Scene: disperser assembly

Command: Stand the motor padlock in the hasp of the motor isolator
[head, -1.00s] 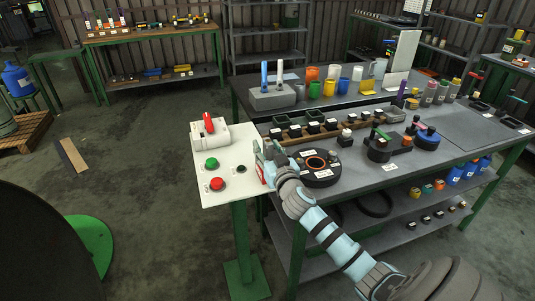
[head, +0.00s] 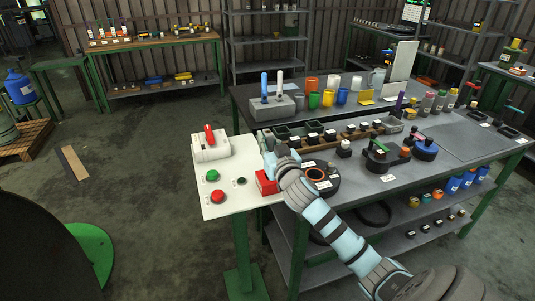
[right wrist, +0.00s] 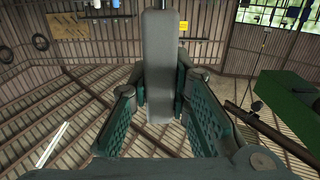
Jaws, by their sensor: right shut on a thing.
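The motor isolator is a pale box (head: 211,149) with a red handle, at the back of the white panel in the head view. Its hasp is too small to make out. My right gripper (head: 268,152) is to the right of the isolator, by the panel's right edge. My left gripper is not in view.
The white panel (head: 222,207) also bears a green button (head: 212,175) and a red button (head: 218,196). Right of the gripper, a dark round fixture (head: 322,181) stands on the grey bench (head: 440,160).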

